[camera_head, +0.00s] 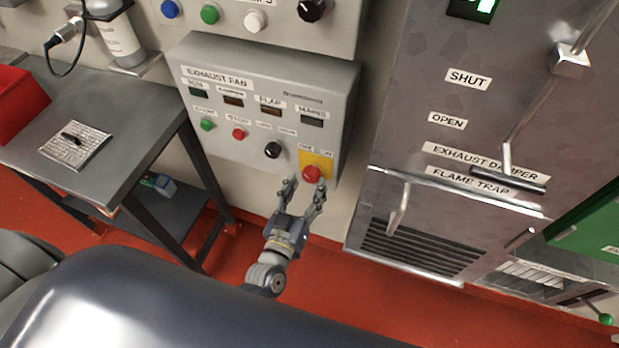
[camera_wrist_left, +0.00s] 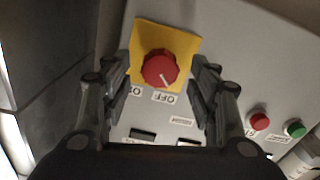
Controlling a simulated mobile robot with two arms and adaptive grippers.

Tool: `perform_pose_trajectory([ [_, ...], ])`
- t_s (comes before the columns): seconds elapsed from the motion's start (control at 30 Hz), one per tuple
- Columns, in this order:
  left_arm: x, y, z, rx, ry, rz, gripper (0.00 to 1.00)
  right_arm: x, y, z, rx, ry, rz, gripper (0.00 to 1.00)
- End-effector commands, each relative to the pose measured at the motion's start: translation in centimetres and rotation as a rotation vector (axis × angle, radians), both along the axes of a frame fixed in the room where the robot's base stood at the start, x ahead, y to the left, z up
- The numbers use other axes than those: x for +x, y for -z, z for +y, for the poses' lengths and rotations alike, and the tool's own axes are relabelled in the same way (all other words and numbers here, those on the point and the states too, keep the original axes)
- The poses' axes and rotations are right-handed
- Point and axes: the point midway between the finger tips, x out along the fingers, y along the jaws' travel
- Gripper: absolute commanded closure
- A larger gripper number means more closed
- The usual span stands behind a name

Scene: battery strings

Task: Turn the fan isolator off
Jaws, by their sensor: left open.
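The fan isolator is a red rotary knob (camera_head: 312,174) on a yellow plate (camera_head: 323,160), at the lower right corner of the grey exhaust fan panel (camera_head: 345,88). OFF and ON labels sit above it. My left gripper (camera_head: 306,186) is open and empty, its fingers pointing at the panel on either side of the knob. In the left wrist view the red knob (camera_wrist_left: 160,69) lies between the spread fingers (camera_wrist_left: 160,75), with gaps on both sides. That view is upside down; the knob's white mark points toward the ON label (camera_wrist_left: 163,97). My right gripper is out of view.
A black knob (camera_head: 273,150) and green and red buttons sit left of the isolator. The damper cabinet (camera_head: 410,100), with a projecting lever (camera_head: 507,180), stands to the right. A grey bench (camera_head: 130,150) with a red box (camera_head: 18,100) is at the left.

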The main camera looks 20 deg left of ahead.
Motion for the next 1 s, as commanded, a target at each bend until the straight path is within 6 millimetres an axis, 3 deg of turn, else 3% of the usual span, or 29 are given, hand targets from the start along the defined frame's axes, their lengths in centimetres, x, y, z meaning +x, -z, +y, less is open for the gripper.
perform_pose_trajectory([
  [0.2, -4.6, 0.1, 0.2, -0.001, 0.000, 0.004, 0.46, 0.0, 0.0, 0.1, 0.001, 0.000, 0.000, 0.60],
  [0.4, -7.5, 0.1, 0.2, -0.001, 0.000, 0.002, 0.46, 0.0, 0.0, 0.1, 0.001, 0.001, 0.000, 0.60],
  [0.6, -8.5, 0.0, 0.3, -0.002, 0.000, 0.000, 0.46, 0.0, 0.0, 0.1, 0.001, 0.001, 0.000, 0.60],
  [1.0, -8.5, 0.0, 0.3, -0.002, 0.000, 0.000, 0.46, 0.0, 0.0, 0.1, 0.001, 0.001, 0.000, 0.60],
])
